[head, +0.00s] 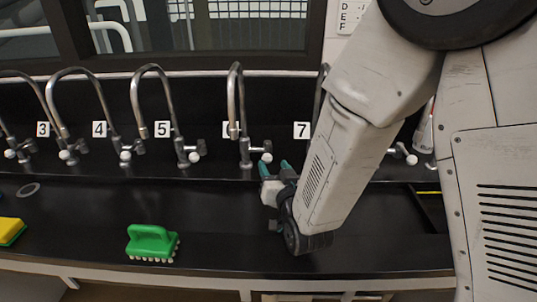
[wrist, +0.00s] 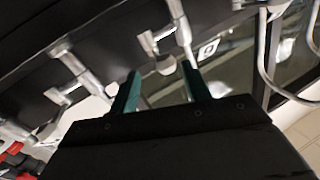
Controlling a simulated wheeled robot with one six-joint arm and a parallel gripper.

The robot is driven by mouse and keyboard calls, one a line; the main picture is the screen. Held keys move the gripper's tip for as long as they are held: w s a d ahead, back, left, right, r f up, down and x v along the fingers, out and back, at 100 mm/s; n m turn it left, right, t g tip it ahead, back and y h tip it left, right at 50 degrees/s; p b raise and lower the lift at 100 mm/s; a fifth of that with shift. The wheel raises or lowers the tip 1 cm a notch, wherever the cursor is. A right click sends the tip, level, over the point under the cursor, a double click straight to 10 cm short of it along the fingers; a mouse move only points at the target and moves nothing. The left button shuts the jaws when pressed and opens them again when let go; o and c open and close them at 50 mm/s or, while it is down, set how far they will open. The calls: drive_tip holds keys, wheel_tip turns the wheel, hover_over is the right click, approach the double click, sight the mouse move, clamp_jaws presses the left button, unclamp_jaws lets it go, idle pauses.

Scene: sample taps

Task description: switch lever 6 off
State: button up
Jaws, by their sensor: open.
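Tap 6 (head: 246,150) is a metal gooseneck on the black back ledge, its spout covering much of the number 6 label (head: 232,129). Its lever (head: 262,149) is a short metal side handle, pointing right, with a white ball (head: 267,158) by its end. My gripper (head: 274,166) has teal fingers, open, just in front and slightly right of the lever. In the wrist view, the open fingers (wrist: 160,68) point at a tap with a white ball (wrist: 165,64) between the fingertips. I cannot tell whether they touch it.
Tap 5 (head: 180,148) stands to the left and tap 7's label (head: 302,130) to the right, its tap partly hidden by my arm. The worktop between brush and gripper is clear.

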sight(268, 154)
drive_tip(key=x, duration=0.6)
drive_tip(key=shift+w+r, duration=0.15)
drive_tip(key=shift+w, duration=0.1)
drive_tip(key=shift+c, duration=0.3)
